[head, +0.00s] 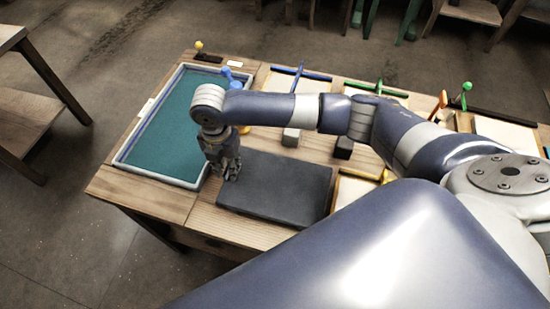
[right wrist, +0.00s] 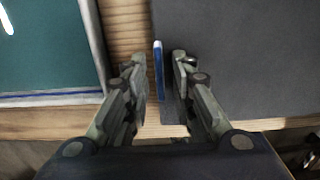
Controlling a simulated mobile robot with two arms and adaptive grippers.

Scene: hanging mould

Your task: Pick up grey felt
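A dark grey flat slab (head: 275,187), which looks like the grey felt, lies on the wooden table at the near middle. My right gripper (head: 226,175) points down at its left edge. In the right wrist view the grey surface (right wrist: 240,60) fills the right side. The fingers (right wrist: 158,75) are apart there, one on each side of the slab's left edge. A thin blue and white strip (right wrist: 158,68) shows between them; I cannot tell what it belongs to. Whether the fingers touch anything is unclear. My left gripper is out of view.
A teal tray with a pale rim (head: 121,160) lies just left of my right gripper. Small blocks, a grey one (head: 291,137) and a black one (head: 344,147), stand behind the slab. Framed panels with coloured handles line the back. The table's near edge is close to the slab.

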